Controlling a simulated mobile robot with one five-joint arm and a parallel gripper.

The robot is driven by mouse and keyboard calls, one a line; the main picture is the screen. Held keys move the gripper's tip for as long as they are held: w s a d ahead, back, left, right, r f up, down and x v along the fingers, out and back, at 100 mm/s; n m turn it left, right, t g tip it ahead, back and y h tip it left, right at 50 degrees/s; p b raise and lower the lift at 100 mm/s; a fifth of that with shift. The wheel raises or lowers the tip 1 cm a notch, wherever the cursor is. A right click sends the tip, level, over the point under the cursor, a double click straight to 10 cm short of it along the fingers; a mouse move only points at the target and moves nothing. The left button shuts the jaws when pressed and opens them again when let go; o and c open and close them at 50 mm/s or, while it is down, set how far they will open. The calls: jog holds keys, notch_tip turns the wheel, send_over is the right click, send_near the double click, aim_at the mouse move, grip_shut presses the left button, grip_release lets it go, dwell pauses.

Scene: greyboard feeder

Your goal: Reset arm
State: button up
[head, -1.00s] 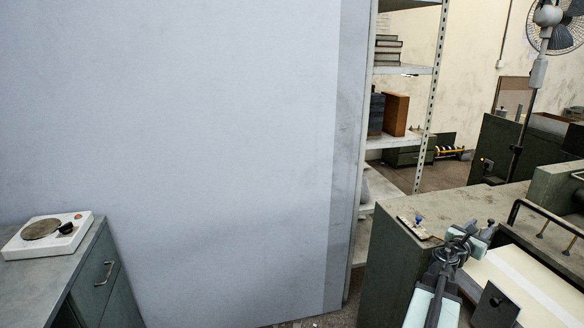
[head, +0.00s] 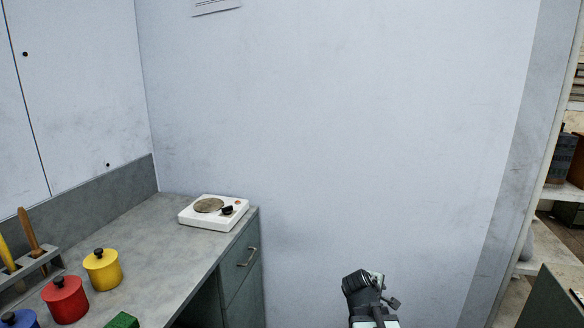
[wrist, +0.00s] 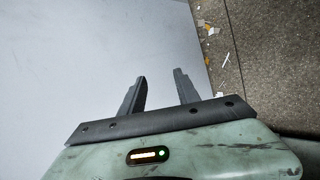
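My gripper (wrist: 160,92) shows in the wrist view with its two dark fingers apart and nothing between them. Beyond the fingers are a pale wall and a brown floor. In the head view my gripper (head: 372,285) is at the bottom, right of the grey counter and in front of the pale wall. Its fingers cannot be made out clearly there. No object is held.
A grey counter (head: 150,235) on the left bears a white hot plate (head: 213,212), a yellow pot (head: 102,269), a red pot (head: 65,300) and a green block (head: 122,321). A shelf unit (head: 530,268) stands at the right edge. Scraps (wrist: 212,31) litter the floor.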

jog(key=s+a+f+m+g+y, duration=0.35)
jog(key=s+a+m, duration=0.2)
jog(key=a, duration=0.25)
jog(key=s+a+f+m+g+y, duration=0.3)
jog(key=s+a+f+m, duration=0.15)
jog(key=s+a, duration=0.3)
notch_tip(320, 180, up, 17)
jog(key=m+p, duration=0.1)
jog(key=p, duration=1.5)
jog(key=shift+d+f+m, duration=0.15)
jog(key=shift+m, duration=0.15)
